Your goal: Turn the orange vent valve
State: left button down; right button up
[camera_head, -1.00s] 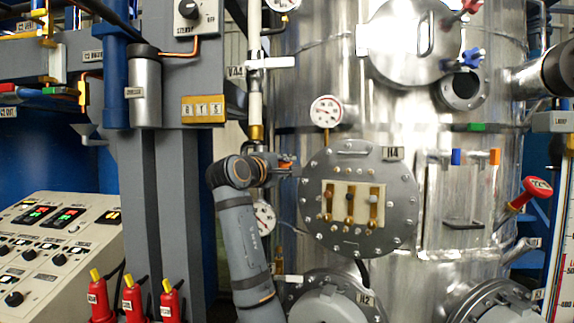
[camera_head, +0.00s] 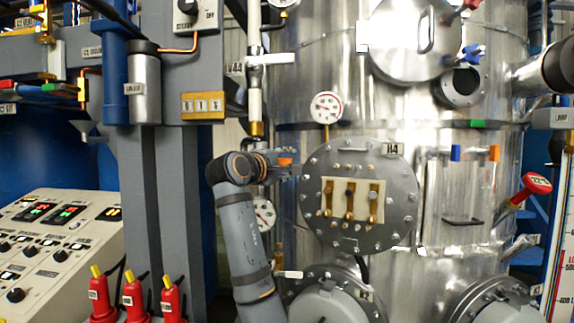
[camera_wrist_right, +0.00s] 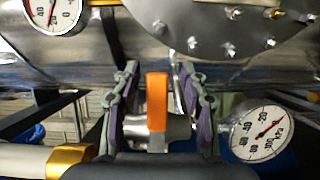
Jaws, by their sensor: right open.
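The orange vent valve handle (camera_head: 285,161) shows as a small patch just left of the round flange in the head view. In the right wrist view the orange handle (camera_wrist_right: 157,100) stands upright on a metal valve body (camera_wrist_right: 178,128). My right gripper (camera_wrist_right: 158,92) is open, with one finger on each side of the handle. Gaps show between the handle and both fingers. In the head view my right gripper (camera_head: 278,162) is small, and its fingers are hard to make out beside the valve. My left gripper is not in view.
A round bolted flange (camera_head: 400,213) with brass terminals is right of the valve. A gauge (camera_head: 264,214) sits below, and also shows close to the right finger (camera_wrist_right: 262,132). A vertical pipe (camera_head: 255,105) runs above. Red-handled items (camera_head: 135,298) stand lower left.

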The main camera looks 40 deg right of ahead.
jog(key=v, duration=1.2)
jog(key=shift+r, duration=0.1)
